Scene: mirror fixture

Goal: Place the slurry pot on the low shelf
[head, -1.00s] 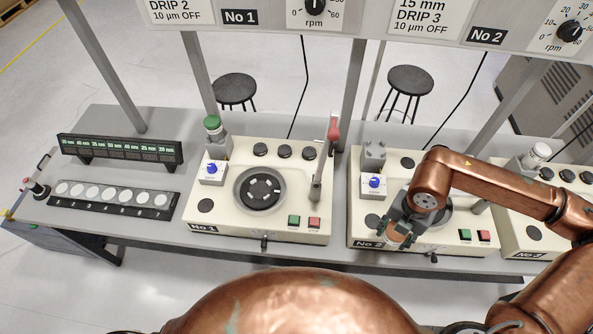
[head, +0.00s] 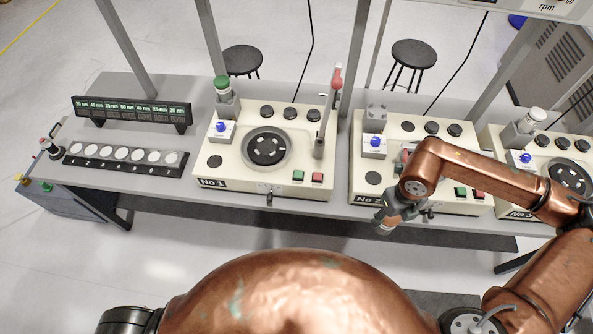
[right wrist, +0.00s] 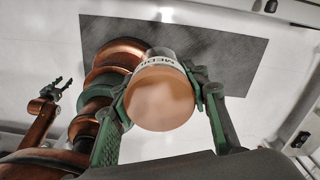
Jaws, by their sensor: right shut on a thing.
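The slurry pot (right wrist: 160,100) has a brown-orange end face and a pale side band with partly readable lettering in the right wrist view. My right gripper (right wrist: 162,92) is shut on it, one finger on each side. In the head view my right gripper (head: 394,213) holds the pot (head: 383,227) in front of the bench edge by the No 2 machine, partly hidden by the arm. A dark grey low shelf (head: 290,227) shows as a strip below the bench top; most of it is hidden. My left gripper (right wrist: 62,88) is small in the right wrist view, empty, its fingers apart.
The bench carries the No 1 machine (head: 240,180), the No 2 machine (head: 415,200) and the No 3 machine (head: 520,208). A row of white discs (head: 122,155) and a display bar (head: 132,110) are at the left. Upright posts rise from the bench. Two stools stand behind.

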